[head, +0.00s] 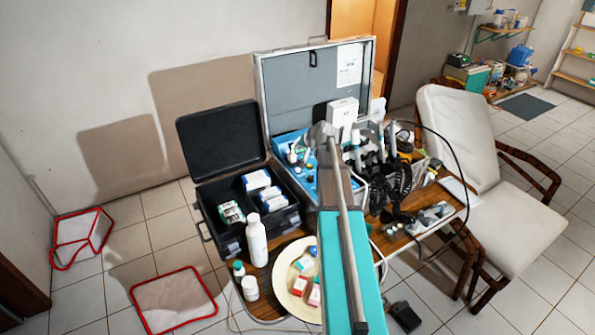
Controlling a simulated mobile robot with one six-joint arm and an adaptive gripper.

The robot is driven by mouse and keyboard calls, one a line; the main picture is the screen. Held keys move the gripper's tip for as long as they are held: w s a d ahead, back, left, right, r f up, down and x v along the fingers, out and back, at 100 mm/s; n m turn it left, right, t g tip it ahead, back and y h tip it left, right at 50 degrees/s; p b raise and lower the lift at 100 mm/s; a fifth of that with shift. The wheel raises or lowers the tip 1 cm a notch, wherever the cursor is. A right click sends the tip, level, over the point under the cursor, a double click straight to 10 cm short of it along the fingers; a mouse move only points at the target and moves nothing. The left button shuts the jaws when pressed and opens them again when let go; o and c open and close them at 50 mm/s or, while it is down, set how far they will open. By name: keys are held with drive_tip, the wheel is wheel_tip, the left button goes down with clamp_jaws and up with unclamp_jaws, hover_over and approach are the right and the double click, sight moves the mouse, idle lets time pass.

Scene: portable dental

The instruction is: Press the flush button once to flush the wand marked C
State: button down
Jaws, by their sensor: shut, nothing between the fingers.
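An open silver case (313,80) holding the dental unit stands on the wooden table. Several wands with pale handles (356,137) stand upright in its right part; their letters are too small to read, so I cannot tell which is C. I cannot make out the flush button; my arm crosses in front of the unit and hides part of it. My gripper (391,194) seems to be the black jawed shape in front of the wands, hard to separate from the dark parts around it. It looks shut and empty. I cannot tell whether it touches anything.
A black open case (220,140) with boxes stands left. In front are a white bottle (256,240) and a round cream tray (286,268) with small boxes. Small items lie at the table's right (430,216). A padded chair (460,125) stands right; a black pedal (404,316) is on the floor.

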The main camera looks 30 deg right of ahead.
drive_tip(key=b, duration=0.8)
approach(294, 168)
drive_tip(key=shift+w+r+x, duration=0.1)
drive_tip(key=shift+r+x, duration=0.05)
drive_tip(key=shift+x, duration=0.65)
drive_tip(key=shift+w+r+x, duration=0.15)
drive_tip(key=shift+x, duration=0.7)
drive_tip(key=shift+w+r+x, duration=0.1)
drive_tip(key=shift+r+x, duration=0.05)
drive_tip(key=shift+x, duration=0.65)
drive_tip(key=shift+f+b, duration=0.2)
drive_tip(key=shift+b, duration=0.2)
drive_tip(key=shift+f, duration=0.2)
drive_tip(key=shift+a+f+b, duration=0.1)
drive_tip(key=shift+f+b, duration=0.3)
drive_tip(key=shift+b, duration=0.25)
drive_tip(key=shift+r, duration=0.1)
drive_tip(key=shift+r+p, duration=0.75)
drive_tip(key=shift+p, duration=0.15)
drive_tip(key=shift+r, duration=0.1)
drive_tip(key=shift+s+r+p, duration=0.1)
drive_tip(key=shift+r+p, duration=2.3)
drive_tip(key=shift+p, duration=0.1)
